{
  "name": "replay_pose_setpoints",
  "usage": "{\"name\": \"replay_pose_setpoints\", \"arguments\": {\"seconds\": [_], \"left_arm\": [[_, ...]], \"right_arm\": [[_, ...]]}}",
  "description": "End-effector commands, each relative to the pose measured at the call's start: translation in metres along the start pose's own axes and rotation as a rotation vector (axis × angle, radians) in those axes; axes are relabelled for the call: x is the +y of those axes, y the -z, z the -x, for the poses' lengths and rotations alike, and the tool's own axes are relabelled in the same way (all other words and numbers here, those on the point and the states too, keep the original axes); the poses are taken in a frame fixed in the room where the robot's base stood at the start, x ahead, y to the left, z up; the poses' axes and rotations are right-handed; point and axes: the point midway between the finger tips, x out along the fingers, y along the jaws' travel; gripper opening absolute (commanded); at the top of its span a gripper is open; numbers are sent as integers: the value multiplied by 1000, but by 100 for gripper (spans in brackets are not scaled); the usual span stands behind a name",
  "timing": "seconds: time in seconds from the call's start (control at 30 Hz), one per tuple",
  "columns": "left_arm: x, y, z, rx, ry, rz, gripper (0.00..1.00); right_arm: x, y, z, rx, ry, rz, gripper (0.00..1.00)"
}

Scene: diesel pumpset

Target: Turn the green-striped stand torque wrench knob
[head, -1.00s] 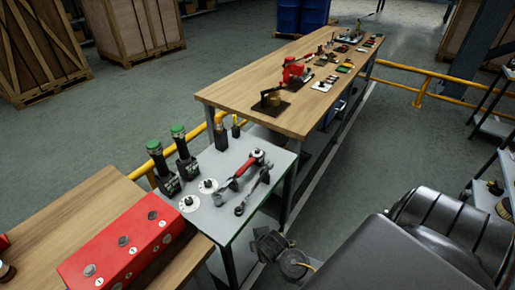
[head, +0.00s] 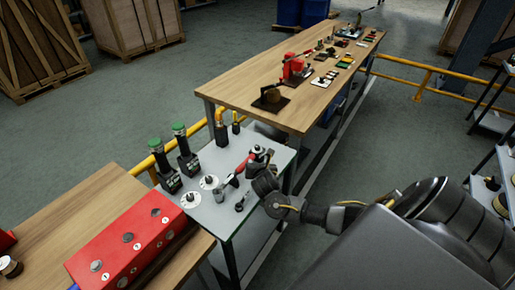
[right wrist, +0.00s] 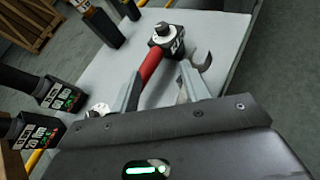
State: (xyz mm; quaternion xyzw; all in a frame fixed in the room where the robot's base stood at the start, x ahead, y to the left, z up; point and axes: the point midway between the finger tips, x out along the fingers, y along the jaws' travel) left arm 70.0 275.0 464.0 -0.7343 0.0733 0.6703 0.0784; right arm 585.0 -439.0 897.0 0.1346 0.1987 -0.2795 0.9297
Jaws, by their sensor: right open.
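The grey side table (head: 225,225) carries two upright black stands with green-topped tools, one (head: 160,160) nearer and one (head: 182,145) farther. Green marks show on the stand faces in the right wrist view (right wrist: 65,97); I cannot tell a striped knob apart. My left gripper is not in view.
A hooked grey wrench end (right wrist: 201,61) lies near the right finger. A red box (head: 130,248) stands front left. A long wooden bench (head: 235,92) lies behind.

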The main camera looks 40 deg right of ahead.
Motion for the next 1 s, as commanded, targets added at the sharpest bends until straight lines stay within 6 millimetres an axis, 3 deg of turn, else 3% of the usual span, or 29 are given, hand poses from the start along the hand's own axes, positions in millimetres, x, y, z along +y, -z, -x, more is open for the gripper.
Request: {"name": "replay_pose_setpoints", "arguments": {"seconds": [0.13,0.47,0.8,1.0], "left_arm": [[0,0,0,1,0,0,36],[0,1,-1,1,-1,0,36],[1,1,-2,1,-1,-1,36],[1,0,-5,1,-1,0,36]], "right_arm": [[-6,-21,-12,-61,21,119,45],[-8,-26,-25,-74,27,144,45],[-9,-30,-85,-71,28,141,45],[-9,-31,-110,-70,26,141,45]]}}
